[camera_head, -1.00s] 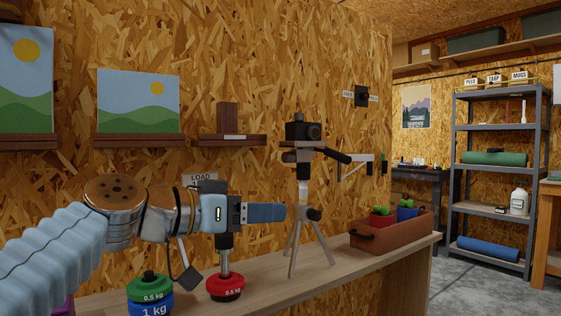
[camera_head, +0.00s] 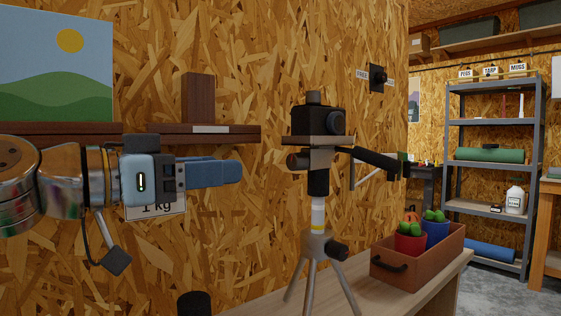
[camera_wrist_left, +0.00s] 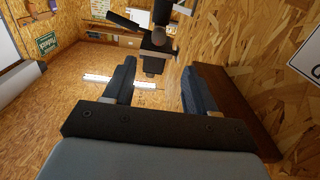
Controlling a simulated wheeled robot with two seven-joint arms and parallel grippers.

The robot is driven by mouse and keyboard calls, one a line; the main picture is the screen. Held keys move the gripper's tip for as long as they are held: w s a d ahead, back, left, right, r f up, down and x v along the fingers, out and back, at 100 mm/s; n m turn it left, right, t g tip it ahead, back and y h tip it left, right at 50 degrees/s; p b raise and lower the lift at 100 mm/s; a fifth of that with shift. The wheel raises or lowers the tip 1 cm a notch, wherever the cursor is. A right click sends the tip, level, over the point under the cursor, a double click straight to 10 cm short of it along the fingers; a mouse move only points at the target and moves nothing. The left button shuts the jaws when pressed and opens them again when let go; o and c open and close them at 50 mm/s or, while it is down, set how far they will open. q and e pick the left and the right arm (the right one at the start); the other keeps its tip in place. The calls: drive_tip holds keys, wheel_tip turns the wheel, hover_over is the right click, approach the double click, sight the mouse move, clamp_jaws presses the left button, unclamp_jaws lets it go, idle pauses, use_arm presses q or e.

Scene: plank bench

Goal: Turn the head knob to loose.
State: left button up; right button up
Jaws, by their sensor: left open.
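A black camera (camera_head: 312,122) sits on a tripod (camera_head: 318,245) on the bench. Under the camera plate the tripod head (camera_head: 318,180) has a dark round knob (camera_head: 297,160) on its left side and a long black handle (camera_head: 372,158) to its right. A second dark knob (camera_head: 338,250) is lower, at the tripod's collar. My left gripper (camera_head: 239,172) is open and empty, left of the head knob and apart from it. The left wrist view shows its two blue fingers (camera_wrist_left: 157,75) spread, with the tripod head (camera_wrist_left: 158,42) beyond them. My right gripper is not in view.
A brown crate (camera_head: 402,270) with potted cacti stands right of the tripod. A wall ledge (camera_head: 245,135) with a brown block (camera_head: 198,98) is behind my left gripper. A dark knob plate (camera_head: 377,78) with a FREE label is on the wall. A dark rounded top (camera_head: 194,303) shows at the bottom.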

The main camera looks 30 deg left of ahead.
sight(291, 163)
use_arm(q)
drive_tip(key=p+x, duration=0.2)
drive_tip(key=x, duration=1.1)
drive_tip(key=shift+w+d+p, duration=0.15)
drive_tip(key=shift+p, duration=0.2)
drive_tip(key=shift+c, duration=0.5)
